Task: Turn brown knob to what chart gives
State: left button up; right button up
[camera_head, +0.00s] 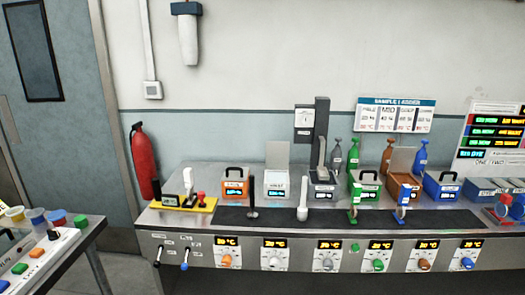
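The brown knob (424,265) is on the front panel of the bench, between the green and blue knobs. A small lit display (426,245) sits above it; its digits are too small to read surely. A brown module (402,189) with its lid raised stands on the bench above that knob. A chart headed "SAMPLE LADDER" (396,102) hangs on the wall behind; its entries are too small to read. Another chart (494,133) with coloured rows stands at the far right. Neither of my grippers shows in the head view.
Orange (226,261), white (275,263), grey (328,264), green (378,265) and blue (467,263) knobs share the panel. Modules and bottles crowd the bench top. A side table (88,228) stands at left. A red extinguisher (143,160) hangs by the door.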

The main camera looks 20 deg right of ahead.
aim_at(424, 265)
jog(key=z, duration=1.6)
